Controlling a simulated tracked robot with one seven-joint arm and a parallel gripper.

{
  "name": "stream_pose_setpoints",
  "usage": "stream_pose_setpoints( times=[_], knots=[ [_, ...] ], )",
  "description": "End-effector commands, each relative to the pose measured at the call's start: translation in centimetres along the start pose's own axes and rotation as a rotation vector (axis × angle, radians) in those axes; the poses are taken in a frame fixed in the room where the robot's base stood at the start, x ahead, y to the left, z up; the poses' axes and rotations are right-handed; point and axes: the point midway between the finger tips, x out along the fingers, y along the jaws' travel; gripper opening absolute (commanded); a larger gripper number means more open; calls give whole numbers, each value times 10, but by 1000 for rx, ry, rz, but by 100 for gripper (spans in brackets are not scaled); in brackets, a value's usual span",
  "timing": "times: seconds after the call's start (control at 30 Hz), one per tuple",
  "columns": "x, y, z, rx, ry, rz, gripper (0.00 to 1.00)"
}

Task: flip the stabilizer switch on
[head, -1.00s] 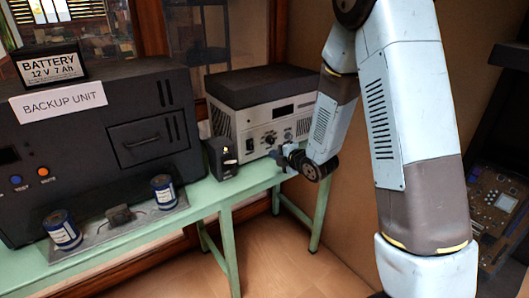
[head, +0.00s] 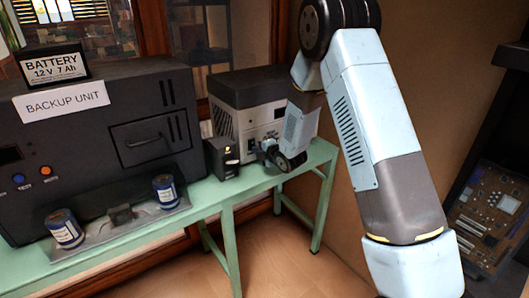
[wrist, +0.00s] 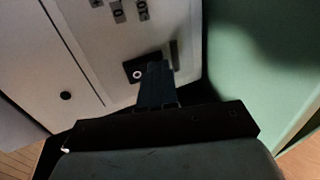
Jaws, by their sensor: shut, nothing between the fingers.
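The stabilizer (head: 240,92) is a pale box with a dark top at the back right of the green bench. Its pale front panel (wrist: 75,35) fills the upper left of the wrist view. A dark switch (wrist: 134,70) with a small white ring mark sits on that panel. My gripper (wrist: 157,66) is shut and empty, with its fingertips right beside the switch and overlapping part of it. I cannot tell whether they touch it. In the head view my gripper (head: 266,146) is low at the stabilizer's front, and my arm hides the panel's right part.
A small black box (head: 221,158) stands just left of my gripper. The large dark backup unit (head: 90,130) fills the left, with a battery (head: 52,66) on top. Blue cans (head: 64,228) stand at the front of the green bench (head: 205,200).

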Motion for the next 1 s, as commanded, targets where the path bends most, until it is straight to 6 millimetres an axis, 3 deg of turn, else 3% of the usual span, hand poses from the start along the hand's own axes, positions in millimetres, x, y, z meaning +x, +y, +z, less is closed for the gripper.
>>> stream_pose_setpoints(
  times=[0.67,1.0],
  knots=[
    [4,-1,0,1,0,0,0],
    [1,8,0,1,0,2,0]
  ],
)
